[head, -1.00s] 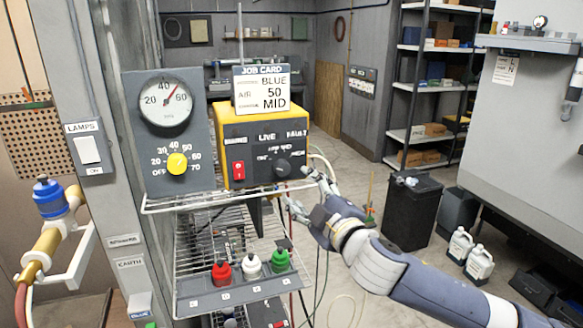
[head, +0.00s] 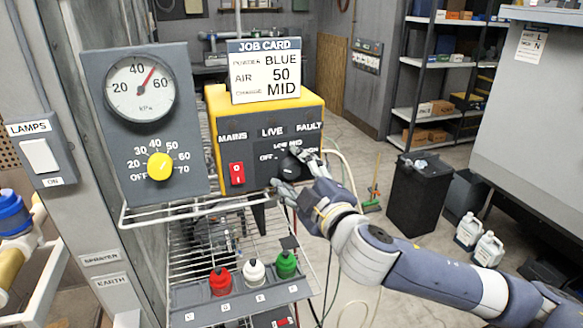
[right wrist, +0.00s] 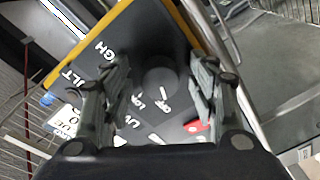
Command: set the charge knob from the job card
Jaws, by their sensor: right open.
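The job card (head: 265,72) stands on top of the yellow and black charge unit (head: 216,104) and reads powder BLUE, air 50, charge MID. The black charge knob (head: 289,168) is at the lower right of the unit's front, partly hidden by my right gripper (head: 294,172). In the right wrist view the knob (right wrist: 161,82) lies between the two open fingers of my right gripper (right wrist: 160,76). I cannot tell whether they touch it or which mark it points to. My left gripper is out of view.
A red mains switch (head: 237,173) is left of the knob. A grey panel with a gauge (head: 140,89) and a yellow air knob (head: 160,166) stands to the left. Red (head: 221,281), white (head: 254,271) and green (head: 286,264) capped items stand on the lower rack.

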